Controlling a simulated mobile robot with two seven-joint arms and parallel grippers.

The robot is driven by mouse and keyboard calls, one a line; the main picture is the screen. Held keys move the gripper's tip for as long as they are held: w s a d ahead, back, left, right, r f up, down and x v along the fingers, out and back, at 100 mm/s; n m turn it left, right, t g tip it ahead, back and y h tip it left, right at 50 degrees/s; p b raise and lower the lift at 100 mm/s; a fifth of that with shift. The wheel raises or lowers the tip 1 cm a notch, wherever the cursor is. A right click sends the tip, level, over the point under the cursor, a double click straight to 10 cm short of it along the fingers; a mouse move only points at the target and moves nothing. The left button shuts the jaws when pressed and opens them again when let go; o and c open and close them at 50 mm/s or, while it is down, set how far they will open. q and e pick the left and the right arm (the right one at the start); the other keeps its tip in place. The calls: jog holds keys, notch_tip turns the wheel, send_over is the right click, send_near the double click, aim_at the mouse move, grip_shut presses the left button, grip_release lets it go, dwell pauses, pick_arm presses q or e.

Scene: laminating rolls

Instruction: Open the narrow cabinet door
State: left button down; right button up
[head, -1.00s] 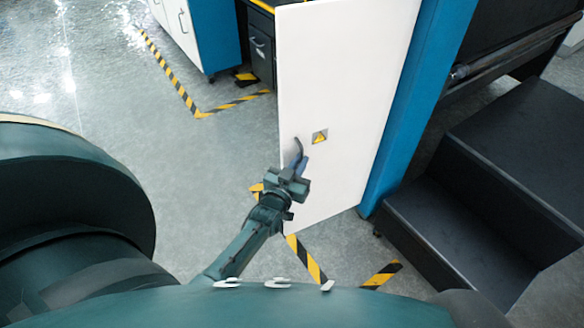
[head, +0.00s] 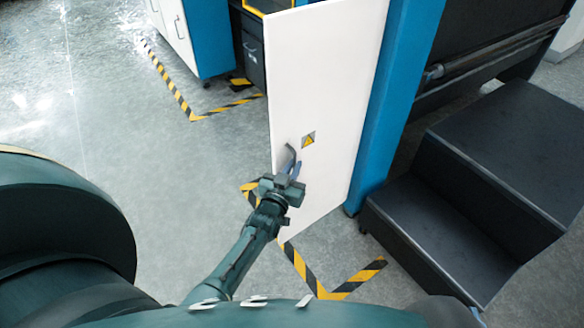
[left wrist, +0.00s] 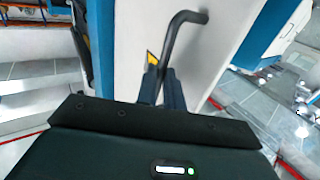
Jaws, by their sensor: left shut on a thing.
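The narrow cabinet door (head: 325,80) is a tall white panel with a yellow warning label (head: 308,140). It stands swung out from the blue cabinet frame (head: 390,110), at an angle to it. My left gripper (head: 287,172) is at the door's handle, low near its left edge. In the left wrist view the dark bent handle (left wrist: 180,28) runs down between the fingers (left wrist: 162,85), which are shut on it. The white door face also shows in the left wrist view (left wrist: 225,45). My right gripper is in neither view.
Black steps (head: 470,190) stand to the right of the blue frame. A dark drawer unit (head: 252,50) and a white and blue cabinet (head: 190,35) stand behind the door. Yellow-black tape marks the floor. The grey floor left of the door is clear.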

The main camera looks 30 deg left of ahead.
pick_arm(q)
jog(key=shift+w+d+r, duration=0.2)
jog(key=shift+d+r, duration=0.05)
jog(key=shift+d, duration=0.4)
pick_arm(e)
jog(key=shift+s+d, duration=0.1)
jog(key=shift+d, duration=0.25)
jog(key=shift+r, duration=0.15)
pick_arm(q)
jog(key=c, duration=1.7)
grip_release()
jog(key=shift+w+f, duration=0.1)
jog(key=shift+f, duration=0.05)
jog(key=shift+c, duration=0.2)
jog(key=shift+o, duration=1)
jog(key=shift+a, duration=0.1)
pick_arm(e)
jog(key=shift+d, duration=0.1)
pick_arm(q)
jog(key=shift+s+a, duration=0.1)
jog(key=shift+s, duration=0.2)
